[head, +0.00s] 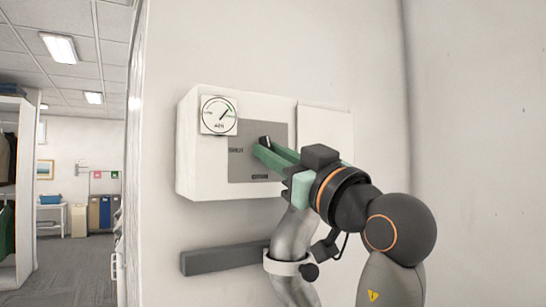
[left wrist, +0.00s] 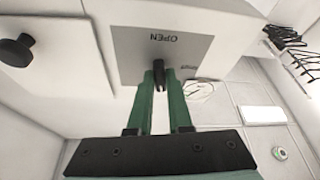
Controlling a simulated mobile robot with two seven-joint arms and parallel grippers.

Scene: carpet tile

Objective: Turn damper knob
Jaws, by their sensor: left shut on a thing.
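The damper knob (head: 265,141) is small and black, on a grey plate (head: 246,172) on the front of a white wall box (head: 205,160). My left gripper (head: 268,150) has green fingers and is shut on the knob. In the left wrist view the dark knob (left wrist: 159,70) sits between the two fingertips (left wrist: 159,88), partly hidden by them. The word OPEN on the plate (left wrist: 135,45) reads upside down there. A round dial gauge (head: 219,114) with a dark pointer and green marks is at the box's upper left. My right gripper is not in view.
A plain white panel (head: 325,120) is right of the plate. A grey bar (head: 225,258) runs along the wall below the box. Blank wall (head: 470,130) lies to the right. An open room with shelving (head: 12,170) and several bins (head: 100,210) is far left.

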